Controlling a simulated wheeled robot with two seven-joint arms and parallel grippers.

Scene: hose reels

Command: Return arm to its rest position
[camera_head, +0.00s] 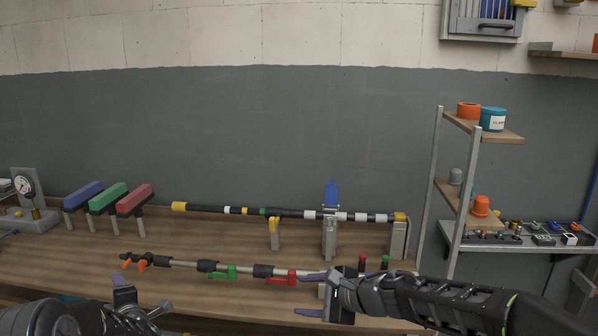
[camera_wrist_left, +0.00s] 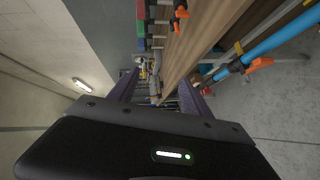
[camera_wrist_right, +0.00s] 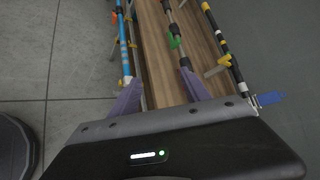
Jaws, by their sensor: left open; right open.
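My right gripper (camera_head: 310,295) reaches in from the right over the front of the wooden bench (camera_head: 70,262). Its purple fingers are apart with nothing between them. In the right wrist view the open fingers (camera_wrist_right: 160,92) point along the bench.
A black banded rod (camera_head: 288,213) rests on supports farther back, near a blue upright piece (camera_head: 332,194). Blue, green and red blocks (camera_head: 108,196) and a gauge (camera_head: 25,183) stand at left. A shelf rack (camera_head: 468,210) stands at right.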

